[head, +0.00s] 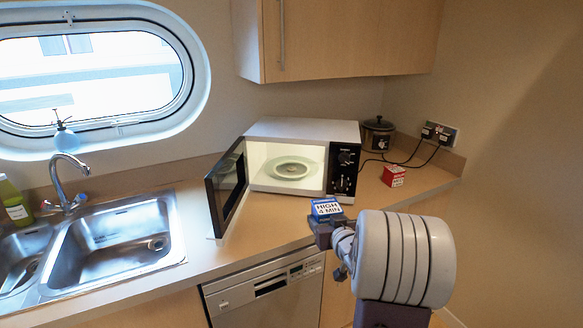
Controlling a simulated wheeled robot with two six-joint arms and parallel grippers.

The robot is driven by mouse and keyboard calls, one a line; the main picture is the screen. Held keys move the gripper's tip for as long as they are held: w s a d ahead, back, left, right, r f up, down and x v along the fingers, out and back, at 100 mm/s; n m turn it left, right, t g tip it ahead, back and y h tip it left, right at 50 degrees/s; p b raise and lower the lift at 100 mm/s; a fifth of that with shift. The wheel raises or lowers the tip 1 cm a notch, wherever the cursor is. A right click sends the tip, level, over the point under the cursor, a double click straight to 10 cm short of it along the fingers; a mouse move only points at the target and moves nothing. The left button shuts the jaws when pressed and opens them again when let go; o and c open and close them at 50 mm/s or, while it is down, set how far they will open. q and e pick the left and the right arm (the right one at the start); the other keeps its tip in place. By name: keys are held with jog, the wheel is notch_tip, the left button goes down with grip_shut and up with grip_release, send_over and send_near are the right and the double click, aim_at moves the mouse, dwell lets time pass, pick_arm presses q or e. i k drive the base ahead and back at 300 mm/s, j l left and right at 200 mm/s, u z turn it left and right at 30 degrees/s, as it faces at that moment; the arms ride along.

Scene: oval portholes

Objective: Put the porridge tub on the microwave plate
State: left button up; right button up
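A small blue tub with a white "HIGH 4 MIN" label (326,208), which looks like the porridge tub, is at the end of my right arm, by the counter's front edge. My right gripper (321,228) appears closed around its lower part, though the wrist hides much of the fingers. The microwave (303,131) stands at the back of the counter with its door (229,188) swung open to the left. The round pale microwave plate (291,168) inside is empty. The tub is in front of the microwave, to the right of the plate. My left gripper is out of view.
A small red box (394,176) stands on the counter right of the microwave, near a dark slow cooker (378,134) and cables. A sink (118,245) with a tap is at left. A dishwasher (265,295) is below the counter.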

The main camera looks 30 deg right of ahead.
aim_at(292, 166)
jog(key=i+l, duration=0.25)
jog(key=i, duration=0.2)
jog(key=i+l, duration=0.3)
jog(key=i, duration=0.15)
